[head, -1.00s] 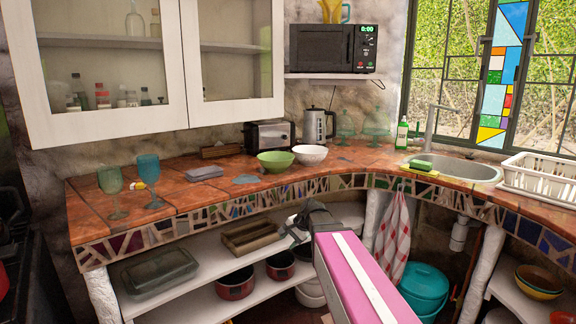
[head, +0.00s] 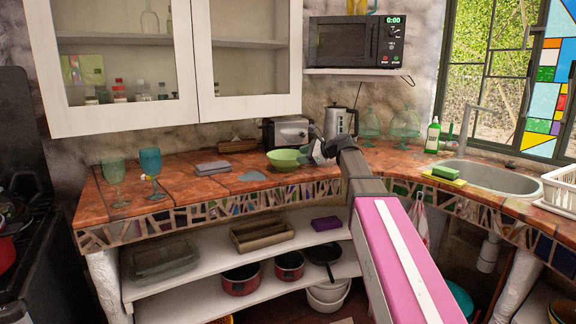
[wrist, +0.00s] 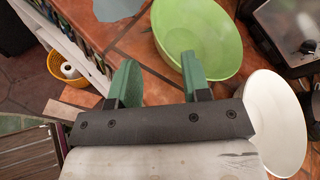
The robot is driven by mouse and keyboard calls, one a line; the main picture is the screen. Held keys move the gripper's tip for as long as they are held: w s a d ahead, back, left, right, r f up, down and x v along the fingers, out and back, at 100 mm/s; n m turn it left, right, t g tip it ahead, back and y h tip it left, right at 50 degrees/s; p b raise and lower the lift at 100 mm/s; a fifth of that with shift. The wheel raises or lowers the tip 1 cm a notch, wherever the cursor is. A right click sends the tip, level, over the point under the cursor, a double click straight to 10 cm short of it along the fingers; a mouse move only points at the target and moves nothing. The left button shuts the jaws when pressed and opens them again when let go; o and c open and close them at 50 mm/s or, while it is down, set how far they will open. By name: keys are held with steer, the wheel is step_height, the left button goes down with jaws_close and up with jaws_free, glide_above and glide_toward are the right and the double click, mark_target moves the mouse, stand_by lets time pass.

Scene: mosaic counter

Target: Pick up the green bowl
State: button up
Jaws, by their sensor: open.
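The green bowl (head: 287,158) stands upright on the tiled counter, in front of the toaster. It also shows in the wrist view (wrist: 215,50), just beyond my gripper's right finger. My gripper (wrist: 158,78) is open and empty, with its two green fingers spread over the counter's edge. In the head view my gripper (head: 312,152) is at the right side of the bowl, mostly hidden by my arm. In the wrist view the right fingertip overlaps the bowl's near rim; I cannot tell whether they touch.
A white bowl (wrist: 278,125) stands close to the right of the green bowl. The toaster (head: 287,132) and kettle (head: 340,122) stand behind. Two glasses (head: 150,165) and a grey block (head: 212,168) are to the left. Counter left of the bowl is mostly clear.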

mark_target(275, 161)
steer(key=x, duration=0.9)
steer(key=shift+s+a, duration=0.1)
jaws_close()
